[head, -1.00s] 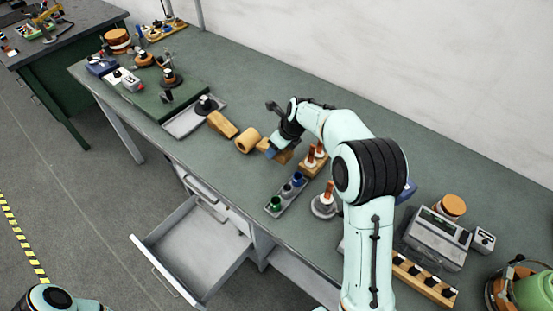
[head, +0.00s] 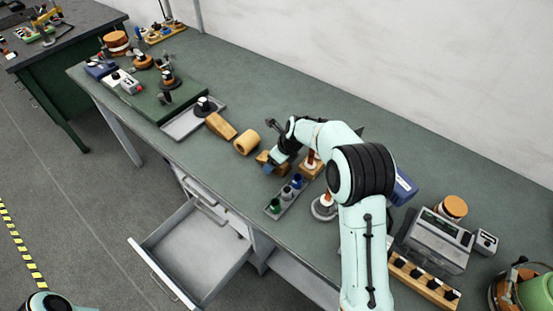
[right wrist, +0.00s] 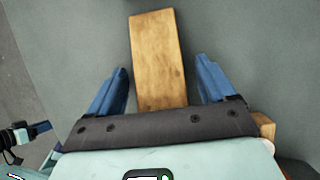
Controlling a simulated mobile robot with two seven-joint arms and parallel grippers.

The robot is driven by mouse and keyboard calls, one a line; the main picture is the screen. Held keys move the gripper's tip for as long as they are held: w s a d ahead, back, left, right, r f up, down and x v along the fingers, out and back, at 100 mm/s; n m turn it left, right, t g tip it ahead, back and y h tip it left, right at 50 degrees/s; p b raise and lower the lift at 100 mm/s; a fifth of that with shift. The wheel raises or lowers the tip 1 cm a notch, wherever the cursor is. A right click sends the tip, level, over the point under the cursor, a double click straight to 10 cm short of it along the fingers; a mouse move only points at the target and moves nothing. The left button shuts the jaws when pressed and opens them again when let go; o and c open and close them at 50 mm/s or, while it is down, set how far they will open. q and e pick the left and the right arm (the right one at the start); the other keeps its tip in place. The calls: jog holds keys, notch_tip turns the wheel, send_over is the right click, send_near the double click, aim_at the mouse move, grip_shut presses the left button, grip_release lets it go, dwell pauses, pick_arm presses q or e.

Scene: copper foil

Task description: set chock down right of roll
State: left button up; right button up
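The roll (head: 246,143) is a tan cylinder lying on the green bench. A wooden chock (head: 263,157) is just right of it, partly hidden by my right gripper (head: 271,167). In the right wrist view the chock (right wrist: 157,55) is a long wooden block between the two blue fingers of my right gripper (right wrist: 163,85). The fingers stand apart, with a narrow gap on each side of the block. The chock appears to rest on the bench. A second wooden wedge (head: 220,126) lies left of the roll.
A grey tray (head: 182,124) lies left of the wedge. A rack with coloured bottles (head: 288,195) and a wooden stand (head: 311,167) are close to my right gripper. An open drawer (head: 195,262) juts out below the bench. The bench behind the roll is clear.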

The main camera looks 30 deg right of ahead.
jog(key=p+v, duration=0.1)
jog(key=v, duration=1)
jog(key=shift+w+r, duration=0.1)
pick_arm(q)
jog(key=shift+w+r, duration=0.6)
jog(key=shift+r, duration=0.2)
pick_arm(e)
jog(key=shift+s+r, duration=0.3)
jog(key=shift+r, duration=0.25)
pick_arm(q)
jog(key=shift+s, duration=0.1)
pick_arm(e)
jog(key=shift+f, duration=0.1)
